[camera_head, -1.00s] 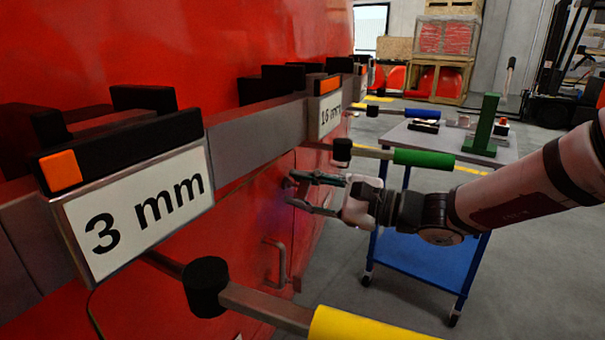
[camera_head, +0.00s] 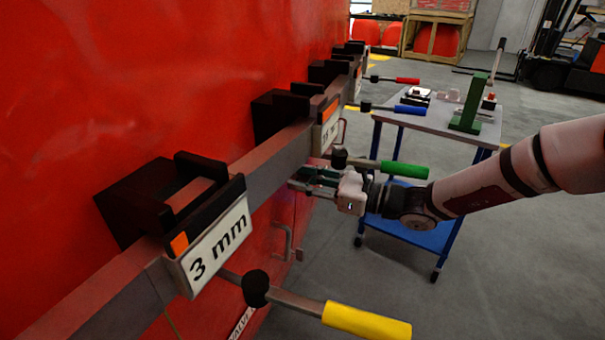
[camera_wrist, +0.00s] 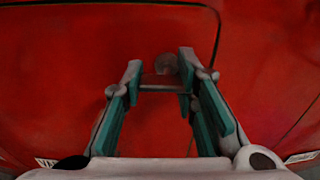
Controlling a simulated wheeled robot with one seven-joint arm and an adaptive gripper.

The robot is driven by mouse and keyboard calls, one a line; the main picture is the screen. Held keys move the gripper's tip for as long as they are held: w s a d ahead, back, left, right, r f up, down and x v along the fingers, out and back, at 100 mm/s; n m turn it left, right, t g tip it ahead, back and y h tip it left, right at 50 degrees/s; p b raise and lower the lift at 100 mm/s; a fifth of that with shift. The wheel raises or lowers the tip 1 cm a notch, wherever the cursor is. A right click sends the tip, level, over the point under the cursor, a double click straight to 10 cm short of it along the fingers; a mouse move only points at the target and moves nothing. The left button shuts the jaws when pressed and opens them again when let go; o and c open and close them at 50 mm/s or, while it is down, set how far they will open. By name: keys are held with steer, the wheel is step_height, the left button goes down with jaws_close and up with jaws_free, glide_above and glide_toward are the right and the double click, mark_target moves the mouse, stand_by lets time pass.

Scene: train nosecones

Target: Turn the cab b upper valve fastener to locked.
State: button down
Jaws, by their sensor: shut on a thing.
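My gripper (camera_head: 308,181) is at the red valve panel (camera_head: 285,215), below the rail in the head view. In the wrist view, the two green-padded fingers of my gripper (camera_wrist: 160,78) point at the red surface. They are shut on a small dark reddish bar, which I take to be the valve fastener (camera_wrist: 160,82). A round greyish spot lies just beyond the bar. The fingers hide part of the fastener, and its locked or unlocked position cannot be told.
A grey rail carries black clamps and size plates, including a 3 mm plate (camera_head: 218,245). Levers with yellow (camera_head: 367,322), green (camera_head: 405,169) and blue grips stick out near my arm. A metal handle (camera_head: 286,243) is on the panel. A blue trolley (camera_head: 415,240) stands behind my arm.

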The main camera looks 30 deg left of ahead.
steer(key=shift+w+d+m+t, duration=0.15)
steer(key=shift+w+m+t, duration=0.15)
steer(key=shift+w+m, duration=0.3)
steer(key=c, duration=1)
jaws_free()
steer(key=shift+w+f, duration=0.1)
steer(key=shift+o, duration=0.2)
steer(key=shift+s, duration=0.2)
steer(key=w+d, duration=0.1)
steer(key=d, duration=1)
steer(key=shift+w+d, duration=0.15)
steer(key=shift+d, duration=0.25)
